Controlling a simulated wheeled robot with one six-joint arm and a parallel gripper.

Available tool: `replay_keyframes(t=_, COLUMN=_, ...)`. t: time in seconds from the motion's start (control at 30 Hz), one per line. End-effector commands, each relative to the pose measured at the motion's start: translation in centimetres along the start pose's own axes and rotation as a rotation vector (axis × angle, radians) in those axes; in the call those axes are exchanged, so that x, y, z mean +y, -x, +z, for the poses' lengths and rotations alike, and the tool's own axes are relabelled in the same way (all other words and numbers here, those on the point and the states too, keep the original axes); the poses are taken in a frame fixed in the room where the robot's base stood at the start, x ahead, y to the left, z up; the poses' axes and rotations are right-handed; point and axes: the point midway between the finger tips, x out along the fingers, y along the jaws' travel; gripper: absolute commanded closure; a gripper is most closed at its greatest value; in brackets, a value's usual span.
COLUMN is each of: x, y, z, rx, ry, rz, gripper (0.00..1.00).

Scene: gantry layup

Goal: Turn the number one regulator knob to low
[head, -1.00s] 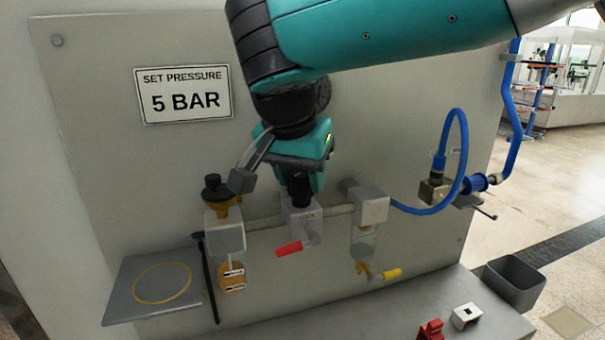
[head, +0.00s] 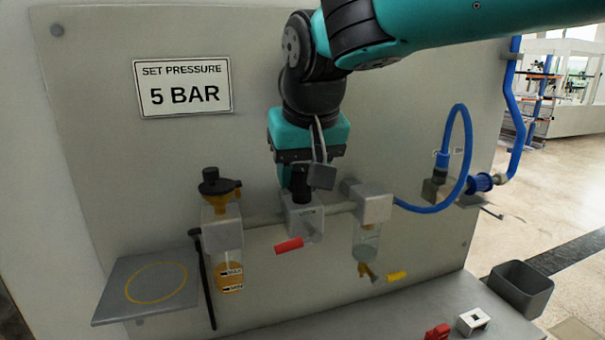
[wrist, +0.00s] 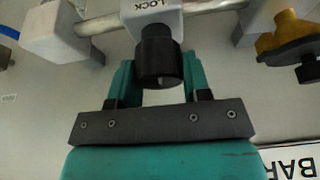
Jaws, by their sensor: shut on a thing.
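The black regulator knob (head: 301,190) stands on top of the middle grey block (head: 304,226), which is marked LOCK. In the wrist view the knob (wrist: 158,64) sits between the two teal fingers of my gripper (wrist: 159,80). My gripper (head: 300,180) comes down from above and is shut on the knob. The knob is partly hidden by the gripper in the head view. No low mark or number one label is readable on the knob or block.
A left unit has a black cap on an orange funnel (head: 226,193) and an amber bowl (head: 229,277). A right unit has a clear bowl (head: 366,240) and a yellow lever (head: 397,276). A red lever (head: 289,245) sits below the knob. A blue hose (head: 464,150) loops at right.

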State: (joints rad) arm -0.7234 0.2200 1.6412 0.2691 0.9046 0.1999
Motion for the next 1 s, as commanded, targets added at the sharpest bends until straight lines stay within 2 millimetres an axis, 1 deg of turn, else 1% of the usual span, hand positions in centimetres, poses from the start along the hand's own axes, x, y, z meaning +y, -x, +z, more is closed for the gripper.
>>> replay_keyframes(t=0.2, x=0.07, y=0.05, z=-0.06, rx=0.003, ry=0.104, rz=-0.044, gripper=0.8)
replay_keyframes(t=0.4, x=0.03, y=0.08, z=-0.07, rx=0.002, ry=0.156, rz=-0.066, gripper=0.8)
replay_keyframes(t=0.93, x=-0.01, y=0.11, z=-0.08, rx=0.003, ry=0.178, rz=-0.074, gripper=0.8)
replay_keyframes(t=0.97, x=-0.02, y=0.11, z=-0.08, rx=0.003, ry=0.178, rz=-0.074, gripper=0.49)
replay_keyframes(t=1.0, x=-0.02, y=0.1, z=-0.07, rx=0.002, ry=0.178, rz=-0.074, gripper=0.4)
